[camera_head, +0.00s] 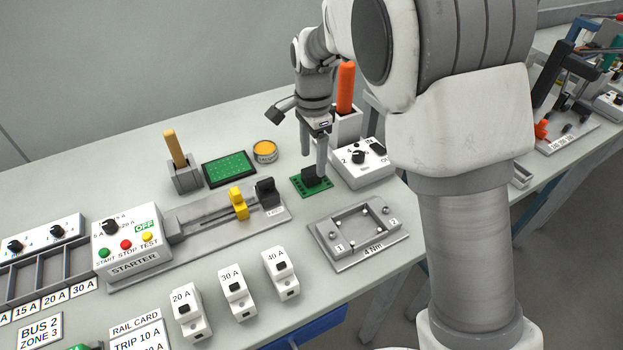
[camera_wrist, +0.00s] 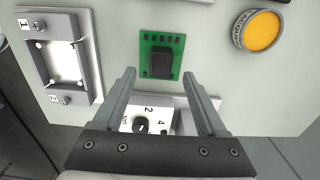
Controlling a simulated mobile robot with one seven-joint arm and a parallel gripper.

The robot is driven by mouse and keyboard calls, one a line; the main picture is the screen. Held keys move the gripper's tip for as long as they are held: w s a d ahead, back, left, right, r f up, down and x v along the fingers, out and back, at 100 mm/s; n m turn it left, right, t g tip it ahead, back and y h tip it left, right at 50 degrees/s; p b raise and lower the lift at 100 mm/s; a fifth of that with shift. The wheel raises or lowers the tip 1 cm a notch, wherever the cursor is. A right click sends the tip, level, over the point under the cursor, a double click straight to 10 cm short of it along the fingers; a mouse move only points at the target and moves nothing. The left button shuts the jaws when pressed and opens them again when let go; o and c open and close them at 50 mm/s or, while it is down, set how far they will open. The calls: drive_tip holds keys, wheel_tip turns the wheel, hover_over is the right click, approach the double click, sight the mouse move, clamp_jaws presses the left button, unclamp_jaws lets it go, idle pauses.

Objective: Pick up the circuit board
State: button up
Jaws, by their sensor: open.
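The circuit board (camera_head: 323,185) is a small green board with a black block on top, lying flat on the grey bench. In the wrist view the circuit board (camera_wrist: 148,42) shows whole, with its black block in the middle and a row of dark marks along its top edge. My gripper (camera_head: 314,162) points down close above the board, and one finger hides part of it in the head view. In the wrist view my gripper (camera_wrist: 160,76) is open and empty, its fingertips apart to either side of the board's lower edge.
A white dial box (camera_head: 363,172) stands close right of the board. A grey fixture plate (camera_head: 340,257) lies in front. An orange-topped tin (camera_head: 265,151) and a dark tray with a green panel (camera_head: 229,168) are behind left. A slotted rail (camera_head: 200,222) lies left.

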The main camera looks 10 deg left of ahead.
sight(311, 171)
wheel_tip(311, 171, down, 5)
drive_tip(key=shift+a+f+b, duration=0.15)
drive_tip(key=shift+b, duration=0.45)
drive_tip(key=shift+c, duration=0.3)
clamp_jaws()
